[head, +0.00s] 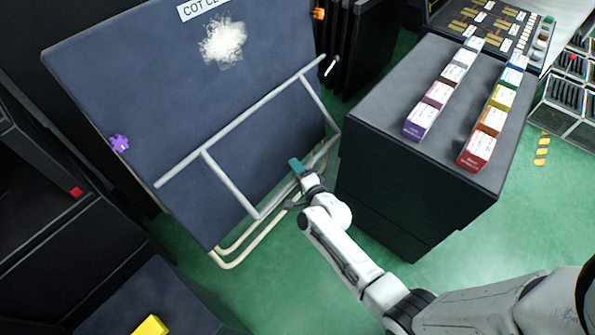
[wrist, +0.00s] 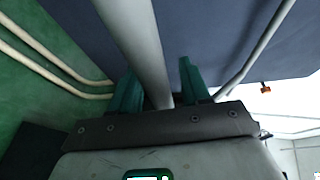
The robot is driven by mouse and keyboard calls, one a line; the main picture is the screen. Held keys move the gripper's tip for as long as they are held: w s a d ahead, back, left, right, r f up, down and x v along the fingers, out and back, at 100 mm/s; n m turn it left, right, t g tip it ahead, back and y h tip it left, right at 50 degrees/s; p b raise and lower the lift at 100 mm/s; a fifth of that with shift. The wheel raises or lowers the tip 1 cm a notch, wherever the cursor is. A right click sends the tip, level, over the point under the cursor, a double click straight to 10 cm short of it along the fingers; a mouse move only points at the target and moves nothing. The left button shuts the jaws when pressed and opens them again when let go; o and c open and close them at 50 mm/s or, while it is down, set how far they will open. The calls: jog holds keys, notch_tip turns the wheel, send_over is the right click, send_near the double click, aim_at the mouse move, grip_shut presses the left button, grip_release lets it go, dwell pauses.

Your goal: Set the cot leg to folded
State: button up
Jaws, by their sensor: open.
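The cot leg (head: 228,183) is a grey tube frame on the dark blue cot panel (head: 110,75), which stands tilted. Its lower crossbar stands out from the panel, near my gripper (head: 296,167). In the wrist view, my gripper (wrist: 158,88) has its two teal fingers apart, one on each side of a thick grey tube of the leg (wrist: 133,35). The tube runs between the fingers; whether they touch it I cannot tell. In the head view, my gripper hides part of the crossbar.
Cream tubes (head: 238,257) curve below the panel near the green floor. A dark cabinet (head: 390,185) with rows of coloured boxes stands close to the right of my gripper. A yellow block (head: 150,326) lies at the lower left. Green floor (head: 300,285) is clear below my arm.

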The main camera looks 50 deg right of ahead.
grip_shut()
dwell(0.3)
jog(key=shift+f, duration=0.15)
